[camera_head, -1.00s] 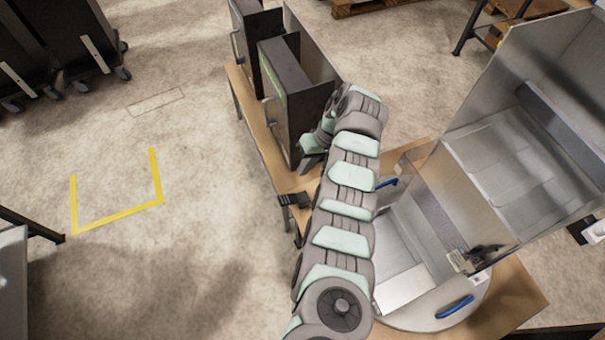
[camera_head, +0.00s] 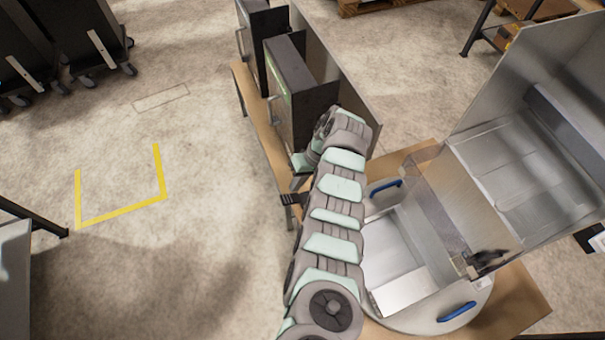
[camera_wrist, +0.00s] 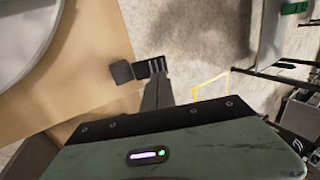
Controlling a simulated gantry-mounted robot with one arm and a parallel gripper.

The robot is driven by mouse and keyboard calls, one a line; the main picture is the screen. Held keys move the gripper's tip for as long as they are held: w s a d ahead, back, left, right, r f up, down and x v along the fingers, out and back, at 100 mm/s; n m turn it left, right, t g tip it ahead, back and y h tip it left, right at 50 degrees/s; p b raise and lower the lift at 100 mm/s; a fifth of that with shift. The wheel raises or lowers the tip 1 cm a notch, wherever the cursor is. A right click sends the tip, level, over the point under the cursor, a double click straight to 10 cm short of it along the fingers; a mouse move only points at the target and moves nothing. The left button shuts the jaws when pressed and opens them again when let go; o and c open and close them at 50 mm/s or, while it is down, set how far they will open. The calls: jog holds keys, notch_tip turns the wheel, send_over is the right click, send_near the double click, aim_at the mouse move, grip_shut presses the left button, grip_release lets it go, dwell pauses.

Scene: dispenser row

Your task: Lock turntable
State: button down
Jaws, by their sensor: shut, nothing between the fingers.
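The turntable (camera_head: 482,297) is a round pale disc on a wooden table, with blue handles (camera_head: 457,312) at its edge and a clear-sided metal dispenser on top. Its grey rim (camera_wrist: 62,22) also shows at the upper left of the wrist view. My gripper (camera_head: 291,199) is at the table's left edge, left of the turntable. In the wrist view my gripper (camera_wrist: 152,68) is shut and empty, its ribbed fingertips right beside a small dark block (camera_wrist: 121,73) at the table edge. I cannot tell whether they touch, or whether the block is the lock.
Two dark box-shaped dispensers (camera_head: 298,98) stand on the table behind my arm. Bare wooden tabletop (camera_head: 515,305) shows at the lower right. The floor to the left, with a yellow marking (camera_head: 122,214), is clear. Dark wheeled cabinets (camera_head: 75,35) stand at the upper left.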

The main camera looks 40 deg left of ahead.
aim_at(286, 199)
jog(key=x, duration=0.5)
jog(key=shift+s+a+f+b, duration=0.1)
jog(key=shift+s+f+b, duration=0.05)
jog(key=shift+f+b, duration=0.2)
jog(key=shift+r+p, duration=0.2)
jog(key=shift+p, duration=0.85)
